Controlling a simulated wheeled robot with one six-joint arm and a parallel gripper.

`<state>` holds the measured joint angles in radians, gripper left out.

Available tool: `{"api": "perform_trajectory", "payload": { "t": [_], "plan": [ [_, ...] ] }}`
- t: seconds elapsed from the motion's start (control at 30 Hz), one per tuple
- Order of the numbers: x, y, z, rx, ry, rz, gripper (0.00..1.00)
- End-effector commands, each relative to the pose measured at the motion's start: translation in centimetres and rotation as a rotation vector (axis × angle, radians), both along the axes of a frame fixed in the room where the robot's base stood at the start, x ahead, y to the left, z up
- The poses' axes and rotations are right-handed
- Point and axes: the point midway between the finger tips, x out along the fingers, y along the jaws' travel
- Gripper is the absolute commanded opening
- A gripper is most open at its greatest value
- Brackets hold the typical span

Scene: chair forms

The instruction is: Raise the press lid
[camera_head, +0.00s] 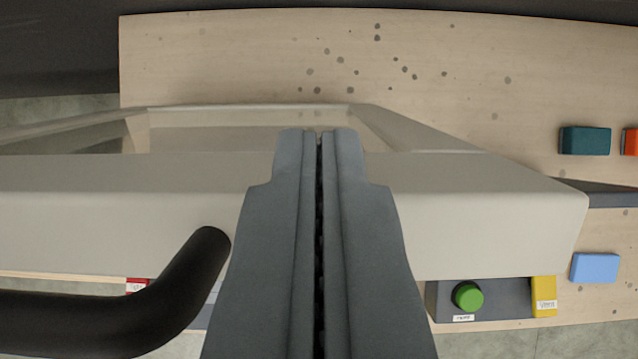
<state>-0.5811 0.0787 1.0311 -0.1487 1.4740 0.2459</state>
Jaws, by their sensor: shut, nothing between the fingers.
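The press lid (480,215) is a broad, pale beige form that spans most of the picture. Its raised frame edge and a recessed part show behind its front face. A thick black curved bar (150,300), which looks like a handle, is at the lower left in front of the lid. My gripper (319,135) is in the middle with its two grey fingers shut together and nothing between them. The fingers overlap the lid in the picture, to the right of the black bar's end; I cannot tell whether they touch either one.
A wooden board (440,70) with dark spots lies behind. At the lower right is a dark box with a green button (468,295) and a yellow block (543,295). A light blue block (595,267), a teal block (585,140) and an orange block (630,142) sit at right.

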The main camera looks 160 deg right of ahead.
Motion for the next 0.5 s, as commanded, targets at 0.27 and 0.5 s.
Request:
{"api": "perform_trajectory", "payload": {
  "t": [0.27,0.5],
  "plan": [
    [-2.4,-0.8,-0.4,0.016,-0.049,0.001,0.0],
    [-5.5,-1.8,-1.3,0.037,-0.117,0.001,0.0]
  ]
}}
